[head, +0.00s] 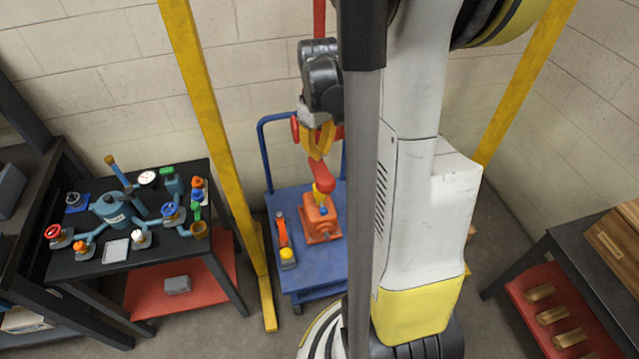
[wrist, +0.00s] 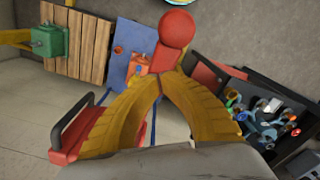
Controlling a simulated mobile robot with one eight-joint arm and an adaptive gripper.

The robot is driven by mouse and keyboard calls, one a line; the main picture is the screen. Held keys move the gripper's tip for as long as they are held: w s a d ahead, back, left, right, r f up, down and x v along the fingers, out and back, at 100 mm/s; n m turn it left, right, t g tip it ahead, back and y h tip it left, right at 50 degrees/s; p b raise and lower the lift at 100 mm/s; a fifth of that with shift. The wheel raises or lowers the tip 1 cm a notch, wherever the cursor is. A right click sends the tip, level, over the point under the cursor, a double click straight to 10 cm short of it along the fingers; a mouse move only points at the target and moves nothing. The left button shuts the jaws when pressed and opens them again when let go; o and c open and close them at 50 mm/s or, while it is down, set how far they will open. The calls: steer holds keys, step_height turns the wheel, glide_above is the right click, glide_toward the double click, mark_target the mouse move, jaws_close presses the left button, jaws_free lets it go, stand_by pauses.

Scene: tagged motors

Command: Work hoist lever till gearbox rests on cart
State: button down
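The red hoist lever (head: 321,175), with a round red knob (wrist: 177,28), is just beyond my fingertips. My gripper (head: 318,155) has yellow fingers that meet at their tips in the wrist view (wrist: 159,78). The tips are right at the lever's near end, and I see nothing between them; I cannot tell if they touch it. The orange gearbox (head: 318,222) appears over the blue cart (head: 310,274). It is partly hidden in the wrist view (wrist: 138,68). Whether it rests on the deck is unclear. A yellow piece, perhaps the hook, shows above it.
Yellow gantry posts (head: 205,110) stand on both sides. An orange-and-yellow tool (head: 284,240) lies on the cart. A dark table (head: 90,265) with valves stands left. A dark bench (head: 575,275) stands right. A green motor (wrist: 50,40) sits on wooden planks (wrist: 88,45).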

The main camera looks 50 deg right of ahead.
steer(key=shift+f, duration=0.1)
steer(key=shift+f+b, duration=1)
steer(key=shift+f, duration=0.05)
steer(key=shift+s+a+f+b, duration=0.1)
steer(key=shift+s+f+b, duration=0.05)
steer(key=shift+f+b, duration=0.7)
steer(key=shift+s+a+f+b, duration=0.1)
steer(key=shift+s+f+b, duration=0.05)
steer(key=shift+f+b, duration=0.65)
steer(key=shift+s+a+f+b, duration=0.15)
steer(key=shift+f+b, duration=0.45)
steer(key=shift+f, duration=0.45)
steer(key=shift+d, duration=0.1)
